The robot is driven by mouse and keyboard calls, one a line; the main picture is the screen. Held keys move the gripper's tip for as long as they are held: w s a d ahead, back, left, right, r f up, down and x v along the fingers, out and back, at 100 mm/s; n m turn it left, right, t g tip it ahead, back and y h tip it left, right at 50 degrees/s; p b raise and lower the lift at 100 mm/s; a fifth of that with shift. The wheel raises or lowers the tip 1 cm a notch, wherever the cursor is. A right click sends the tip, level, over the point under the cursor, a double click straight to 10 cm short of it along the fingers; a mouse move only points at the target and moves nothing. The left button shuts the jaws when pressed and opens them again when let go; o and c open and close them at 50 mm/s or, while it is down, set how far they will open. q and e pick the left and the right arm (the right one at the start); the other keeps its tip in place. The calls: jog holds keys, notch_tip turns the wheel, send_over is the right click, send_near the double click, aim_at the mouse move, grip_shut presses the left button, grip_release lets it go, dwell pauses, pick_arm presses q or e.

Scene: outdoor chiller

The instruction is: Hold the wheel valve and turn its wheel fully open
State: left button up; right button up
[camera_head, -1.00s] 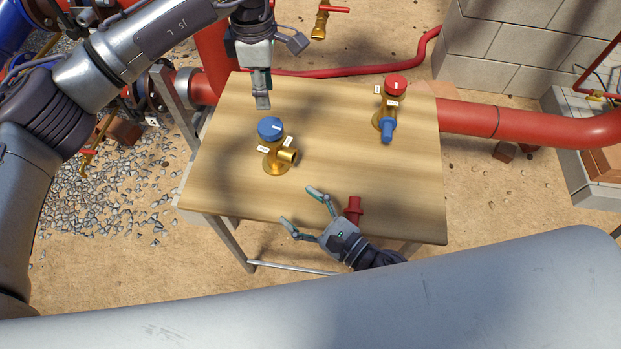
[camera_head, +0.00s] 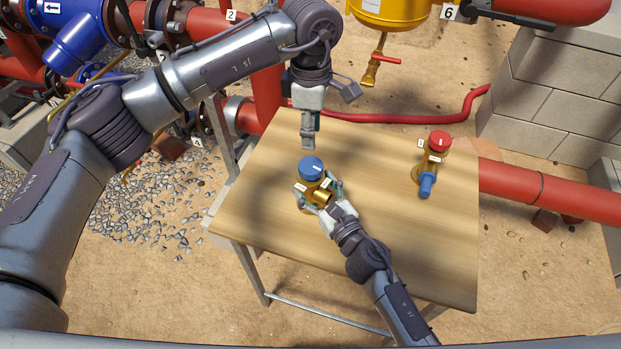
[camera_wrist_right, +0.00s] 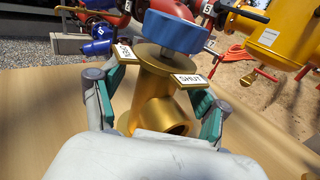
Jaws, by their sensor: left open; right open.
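A brass valve with a blue wheel (camera_head: 311,168) stands upright on the wooden table (camera_head: 390,240). In the right wrist view its brass body (camera_wrist_right: 160,102) has a side outlet facing me.
A second brass valve with a red wheel (camera_head: 438,141) and a blue part on its outlet (camera_head: 427,184) stands at the table's right. Red pipes (camera_head: 545,195) and a block wall (camera_head: 550,85) lie beyond. The table's middle right is clear.

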jog(key=shift+x, duration=1.05)
